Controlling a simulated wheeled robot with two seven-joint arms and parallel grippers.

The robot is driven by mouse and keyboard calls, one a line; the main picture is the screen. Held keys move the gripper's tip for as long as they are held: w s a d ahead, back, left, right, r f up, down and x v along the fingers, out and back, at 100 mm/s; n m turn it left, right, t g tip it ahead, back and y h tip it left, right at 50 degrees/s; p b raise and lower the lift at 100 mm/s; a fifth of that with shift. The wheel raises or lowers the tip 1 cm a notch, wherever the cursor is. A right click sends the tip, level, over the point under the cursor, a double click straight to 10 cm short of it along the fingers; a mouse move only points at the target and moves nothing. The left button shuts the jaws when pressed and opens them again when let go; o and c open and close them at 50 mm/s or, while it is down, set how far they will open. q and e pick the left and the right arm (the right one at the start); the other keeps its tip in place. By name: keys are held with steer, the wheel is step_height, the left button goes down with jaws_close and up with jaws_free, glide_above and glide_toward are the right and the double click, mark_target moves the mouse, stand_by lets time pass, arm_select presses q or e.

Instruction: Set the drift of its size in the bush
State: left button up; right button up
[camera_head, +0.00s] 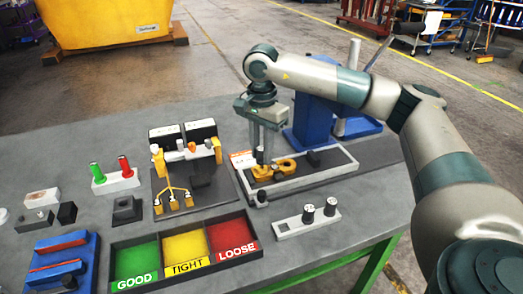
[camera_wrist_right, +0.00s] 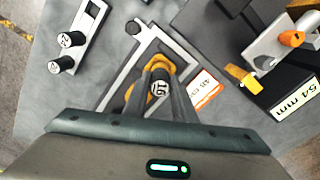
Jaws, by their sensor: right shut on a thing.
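My right gripper (camera_head: 262,158) is over the yellow casting (camera_head: 286,165), which lies in a grey-rimmed tray (camera_head: 325,181). In the right wrist view, the gripper (camera_wrist_right: 158,95) is shut on a dark drift (camera_wrist_right: 160,87) with a white top marked 16. The drift stands over the yellow casting (camera_wrist_right: 152,66). The fingers and drift hide the bush, so I cannot tell whether the drift's lower end is inside it. Two other drifts (camera_head: 308,213) (camera_head: 330,206) stand in a pale rack (camera_head: 291,230). My left gripper is out of view.
Green, yellow and red bins (camera_head: 183,246) marked GOOD, TIGHT and LOOSE sit at the front. A yellow-pronged gauge fixture (camera_head: 158,165) stands left of the tray. A green and red plug holder (camera_head: 115,183) and blue block (camera_head: 60,262) lie further left. A blue stand (camera_head: 312,122) rises behind.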

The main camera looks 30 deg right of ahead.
steer(key=shift+b, duration=0.35)
stand_by(0.7)
steer(key=shift+c, duration=0.2)
stand_by(0.5)
steer(key=shift+f+b, duration=0.7)
steer(key=shift+b, duration=0.05)
stand_by(1.1)
steer(key=shift+s+d+f+b, duration=0.2)
steer(key=shift+s+f+b, duration=0.2)
steer(key=shift+f+b, duration=0.15)
steer(key=o, duration=1.2)
steer(key=shift+c, duration=0.2)
